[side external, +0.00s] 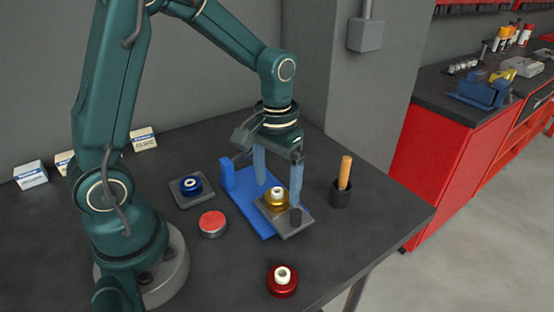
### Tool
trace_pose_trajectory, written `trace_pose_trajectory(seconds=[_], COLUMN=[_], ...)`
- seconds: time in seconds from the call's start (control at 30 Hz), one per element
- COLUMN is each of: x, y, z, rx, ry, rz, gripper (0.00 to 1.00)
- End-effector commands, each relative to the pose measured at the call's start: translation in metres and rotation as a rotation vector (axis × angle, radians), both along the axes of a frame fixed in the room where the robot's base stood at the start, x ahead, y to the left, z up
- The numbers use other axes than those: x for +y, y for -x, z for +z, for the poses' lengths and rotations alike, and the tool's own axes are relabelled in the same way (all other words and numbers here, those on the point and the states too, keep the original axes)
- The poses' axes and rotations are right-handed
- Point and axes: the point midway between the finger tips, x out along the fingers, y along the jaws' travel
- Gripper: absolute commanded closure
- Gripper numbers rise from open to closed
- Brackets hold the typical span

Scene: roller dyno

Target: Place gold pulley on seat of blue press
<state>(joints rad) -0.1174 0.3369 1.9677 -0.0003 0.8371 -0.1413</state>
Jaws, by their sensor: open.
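The gold pulley (277,203) has a white hub and sits upright on a grey plate (292,229). This plate lies over or against the front right part of the blue press (248,213); I cannot tell how they join. The press has a flat blue base and a blue upright block at its far left end. My gripper (278,194) points down and is open.
A blue pulley (191,184) sits on a small grey plate at left. A red-topped tin (212,222) is left of the press, and a red pulley (282,284) is in front. A black cup (340,195) holds a wooden-handled tool at right. Small boxes (31,176) stand at the back left.

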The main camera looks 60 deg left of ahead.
Motion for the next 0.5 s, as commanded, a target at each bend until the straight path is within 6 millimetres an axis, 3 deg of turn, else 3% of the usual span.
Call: trace_pose_trajectory(seconds=[0.3, 0.5], x=[0.0, 0.0], y=[-0.002, -0.001], z=[0.066, 0.093], rx=[-0.009, -0.004], ry=[-0.001, 0.0], rz=[0.0, 0.0], gripper=[0.09, 0.09])
